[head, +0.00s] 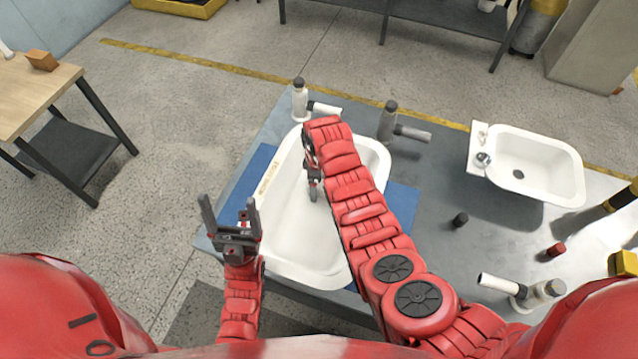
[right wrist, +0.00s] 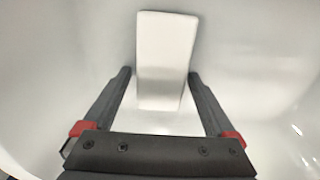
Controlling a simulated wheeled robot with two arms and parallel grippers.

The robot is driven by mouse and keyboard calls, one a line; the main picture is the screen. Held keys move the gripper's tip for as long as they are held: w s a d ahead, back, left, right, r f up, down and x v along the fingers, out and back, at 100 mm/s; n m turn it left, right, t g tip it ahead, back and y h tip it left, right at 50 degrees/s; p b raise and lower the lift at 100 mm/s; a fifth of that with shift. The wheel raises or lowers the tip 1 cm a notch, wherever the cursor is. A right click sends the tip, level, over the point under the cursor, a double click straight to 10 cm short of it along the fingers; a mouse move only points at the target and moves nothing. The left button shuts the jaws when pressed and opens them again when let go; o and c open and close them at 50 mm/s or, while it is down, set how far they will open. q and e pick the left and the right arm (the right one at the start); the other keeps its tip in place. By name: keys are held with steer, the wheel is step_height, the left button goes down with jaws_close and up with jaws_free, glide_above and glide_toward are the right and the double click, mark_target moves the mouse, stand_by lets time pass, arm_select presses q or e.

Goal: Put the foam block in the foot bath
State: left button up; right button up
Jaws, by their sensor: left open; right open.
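The white foam block (right wrist: 166,45) lies on the white inner surface of the large tub, seen in the right wrist view. In the head view it is hidden behind my right arm. My right gripper (head: 314,187) is down inside the large tub (head: 293,238), open. In the right wrist view the fingers of my right gripper (right wrist: 160,74) appear on both sides of the block's near part, with gaps; I cannot tell their height over it. The small white basin (head: 560,167), apparently the foot bath, stands at the right of the table. My left gripper (head: 229,205) is open and empty, by the large tub's left rim.
The large tub stands on a blue mat (head: 401,200) on the grey table (head: 440,210). Grey-capped fittings (head: 300,101) and (head: 388,121) stand behind it. A black cap (head: 460,219), a red cap (head: 556,250) and another fitting (head: 524,292) are on the right.

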steer(key=shift+r, duration=0.1)
steer(key=shift+r+p, duration=0.25)
steer(key=shift+p, duration=0.1)
step_height(320, 180, up, 12)
steer(key=p, duration=0.3)
steer(key=shift+f+p, duration=0.15)
steer(key=shift+p, duration=0.25)
